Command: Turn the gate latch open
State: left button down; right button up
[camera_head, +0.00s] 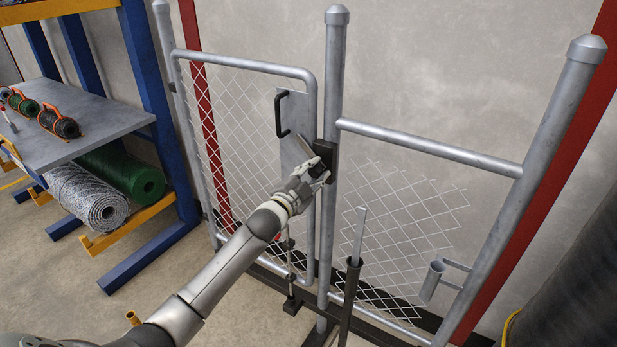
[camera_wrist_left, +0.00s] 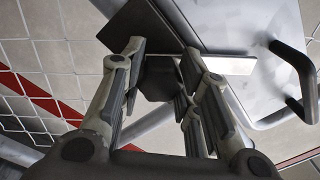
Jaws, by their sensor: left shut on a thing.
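The gate latch (camera_head: 325,152) is a dark piece mounted where the gate's frame meets the middle post. My left gripper (camera_head: 318,174) reaches up to it and is shut on its dark part. In the left wrist view the fingers (camera_wrist_left: 160,85) stand on both sides of a dark block of the latch (camera_wrist_left: 158,78); a grey metal strip (camera_wrist_left: 222,64) lies just beyond them. The fingers hide part of the latch. The gate (camera_head: 250,68) is a tube frame with chainlink mesh and stands upright beside the post. My right gripper is out of view.
A black pull handle (camera_head: 280,114) sits on a grey plate left of the latch; it also shows in the wrist view (camera_wrist_left: 298,72). A fixed mesh panel (camera_head: 400,225) stands right of the post (camera_head: 335,70). A blue rack (camera_head: 148,60) with wire rolls is at left.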

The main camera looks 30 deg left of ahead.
pick_arm(q)
jog(key=m, duration=0.5)
jog(key=shift+m, duration=0.4)
jog(key=m, duration=0.2)
jog(key=shift+m, duration=1)
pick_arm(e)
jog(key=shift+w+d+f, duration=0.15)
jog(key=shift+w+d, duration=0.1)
pick_arm(q)
jog(key=shift+h, duration=0.3)
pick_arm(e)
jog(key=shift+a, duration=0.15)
pick_arm(q)
jog(key=c, duration=1.1)
grip_release()
jog(key=shift+o, duration=0.2)
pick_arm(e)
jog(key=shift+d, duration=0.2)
